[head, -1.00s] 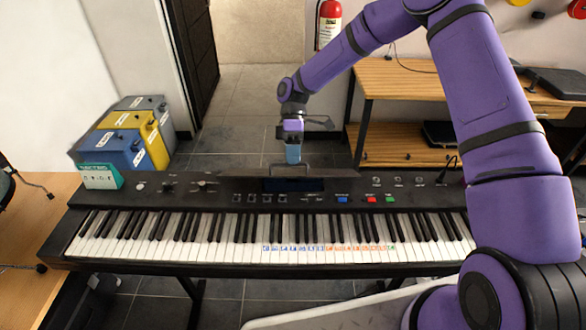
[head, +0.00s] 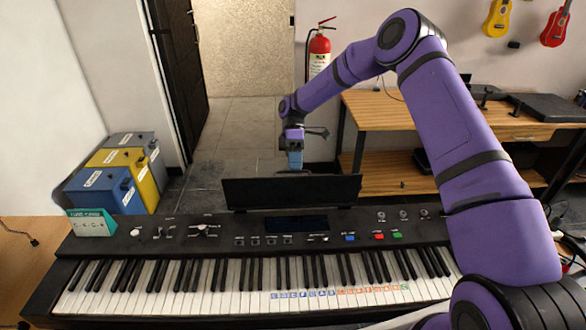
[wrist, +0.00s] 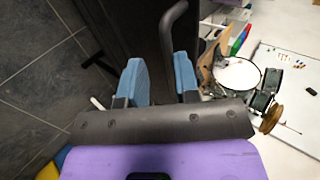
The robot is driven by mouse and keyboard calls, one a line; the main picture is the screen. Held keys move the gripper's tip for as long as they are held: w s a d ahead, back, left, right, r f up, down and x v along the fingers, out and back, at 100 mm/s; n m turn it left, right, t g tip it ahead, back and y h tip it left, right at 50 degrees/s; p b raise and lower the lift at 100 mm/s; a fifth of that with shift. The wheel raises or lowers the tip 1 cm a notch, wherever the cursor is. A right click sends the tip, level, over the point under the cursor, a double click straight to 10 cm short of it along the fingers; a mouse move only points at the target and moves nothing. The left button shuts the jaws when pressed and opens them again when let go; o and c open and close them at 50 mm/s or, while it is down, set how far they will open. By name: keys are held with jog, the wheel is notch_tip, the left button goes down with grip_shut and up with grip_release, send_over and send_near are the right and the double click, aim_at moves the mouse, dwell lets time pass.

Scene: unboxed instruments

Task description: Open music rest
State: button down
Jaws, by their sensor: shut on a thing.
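The music rest (head: 290,192) is a wide black panel standing up along the back edge of the black keyboard (head: 75,245), behind its display. My gripper (head: 295,160) is above the middle of the rest's top edge, and its blue fingertips partly show there. In the wrist view the two blue fingers of my gripper (wrist: 160,82) stand a little apart, shut on the music rest. A curved dark bar (wrist: 171,25) runs up from between them beside a dark panel. The exact contact is partly hidden.
Blue, yellow and grey boxes (head: 142,165) and a small green-and-white card box (head: 92,223) stand at the left. A wooden desk (head: 380,115) is behind at the right, with a fire extinguisher (head: 319,55) by the wall. Floor behind the keyboard is open.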

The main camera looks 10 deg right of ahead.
jog(key=shift+w+d+f+g+y, duration=0.2)
jog(key=shift+w+f+g, duration=0.4)
jog(key=shift+f+g, duration=0.3)
jog(key=shift+w+d+f+g+y, duration=0.15)
jog(key=shift+w+f+g, duration=0.5)
jog(key=shift+f, duration=0.35)
jog(key=c, duration=0.9)
grip_release()
jog(key=c, duration=0.3)
jog(key=shift+w+r, duration=0.15)
jog(key=shift+r, duration=0.15)
